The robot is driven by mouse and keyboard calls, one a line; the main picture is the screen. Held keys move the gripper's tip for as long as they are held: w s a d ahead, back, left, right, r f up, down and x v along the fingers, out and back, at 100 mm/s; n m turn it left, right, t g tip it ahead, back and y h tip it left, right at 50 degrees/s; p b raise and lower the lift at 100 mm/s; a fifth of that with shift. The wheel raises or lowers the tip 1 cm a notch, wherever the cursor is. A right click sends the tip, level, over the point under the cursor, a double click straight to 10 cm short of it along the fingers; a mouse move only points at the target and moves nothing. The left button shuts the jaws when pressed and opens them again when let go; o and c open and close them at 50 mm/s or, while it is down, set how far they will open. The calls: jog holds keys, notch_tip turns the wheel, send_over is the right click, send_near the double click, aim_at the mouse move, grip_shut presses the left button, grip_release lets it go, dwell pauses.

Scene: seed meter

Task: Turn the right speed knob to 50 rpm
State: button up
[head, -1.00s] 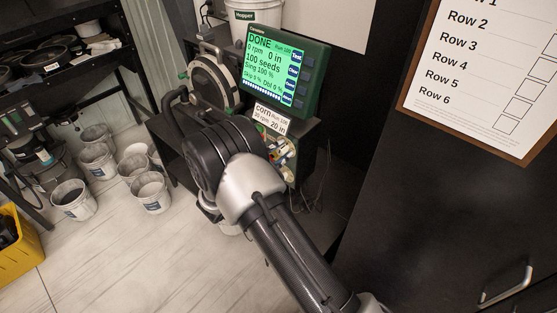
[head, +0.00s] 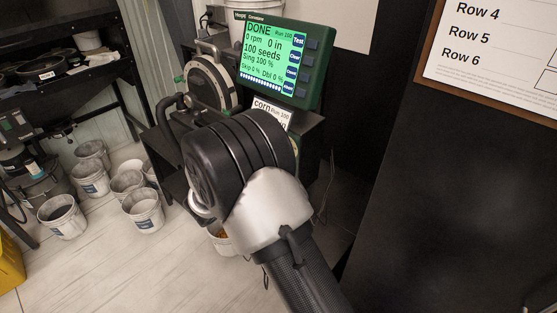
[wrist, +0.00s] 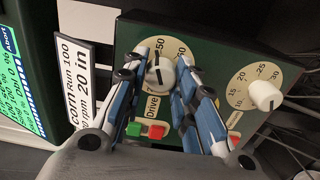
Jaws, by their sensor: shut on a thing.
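The green control panel (wrist: 215,62) shows in the wrist view. On it is a white knob (wrist: 160,74) marked "Drive", with a round scale on which "50" can be read. My gripper (wrist: 163,63) has its blue-and-grey fingers on either side of this knob, shut on it. The knob has a dark pointer line near its top; its exact reading is hard to tell. A second white knob (wrist: 264,95) stands apart at the right, its scale showing 10 to 30. In the head view my own arm hides the panel and gripper.
A green button (wrist: 133,129) and red button (wrist: 157,132) sit below the Drive knob, close to my fingers. A card (head: 271,113) reads "corn Run 100". The monitor (head: 274,58) shows "DONE", 0 rpm. Several buckets (head: 142,211) stand on the floor at left.

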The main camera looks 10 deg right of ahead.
jog(key=shift+m+b, duration=0.3)
jog(key=shift+m, duration=0.5)
jog(key=o, duration=1.1)
jog(key=v, duration=1.2)
